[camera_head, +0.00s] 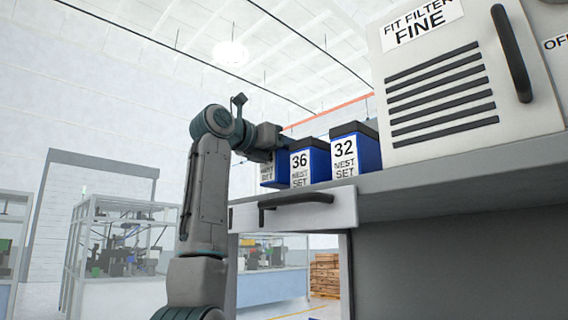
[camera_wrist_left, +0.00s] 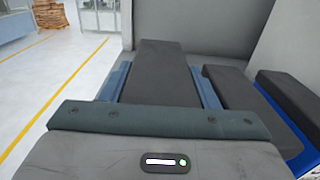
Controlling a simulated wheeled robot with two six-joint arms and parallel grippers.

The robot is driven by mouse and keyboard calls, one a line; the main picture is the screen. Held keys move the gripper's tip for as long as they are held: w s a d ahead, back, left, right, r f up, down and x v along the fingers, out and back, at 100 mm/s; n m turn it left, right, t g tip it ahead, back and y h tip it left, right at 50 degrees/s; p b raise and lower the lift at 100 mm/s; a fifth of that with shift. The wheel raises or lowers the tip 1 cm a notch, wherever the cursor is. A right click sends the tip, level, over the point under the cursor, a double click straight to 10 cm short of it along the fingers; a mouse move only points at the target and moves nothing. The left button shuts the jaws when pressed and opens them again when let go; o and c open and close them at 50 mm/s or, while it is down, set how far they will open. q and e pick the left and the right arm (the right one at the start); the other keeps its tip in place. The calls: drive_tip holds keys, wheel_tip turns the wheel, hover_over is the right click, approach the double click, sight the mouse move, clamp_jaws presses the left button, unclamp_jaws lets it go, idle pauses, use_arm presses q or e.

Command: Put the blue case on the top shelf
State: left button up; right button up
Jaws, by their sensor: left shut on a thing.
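A blue case (camera_head: 267,174) with a white label reading partly "NEST SET" is at the left end of a row on the grey shelf. My left gripper (camera_head: 268,142) is shut on this case from above and hides its top and number. My right gripper is in neither view.
Blue cases "36" (camera_head: 311,164) and "32" (camera_head: 354,152) stand close to the right of the held one. A large light grey unit (camera_head: 470,75) blocks the right side. The shelf's front edge (camera_head: 450,178) runs below them. Left of the row is open air.

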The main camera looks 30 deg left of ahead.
sight(275, 173)
use_arm(q)
drive_tip(key=shift+s+f, duration=0.3)
drive_tip(key=shift+f, duration=0.95)
drive_tip(key=shift+w+a+f, duration=0.1)
drive_tip(key=shift+w, duration=0.1)
drive_tip(key=shift+s+f, duration=0.1)
drive_tip(key=o, duration=1.3)
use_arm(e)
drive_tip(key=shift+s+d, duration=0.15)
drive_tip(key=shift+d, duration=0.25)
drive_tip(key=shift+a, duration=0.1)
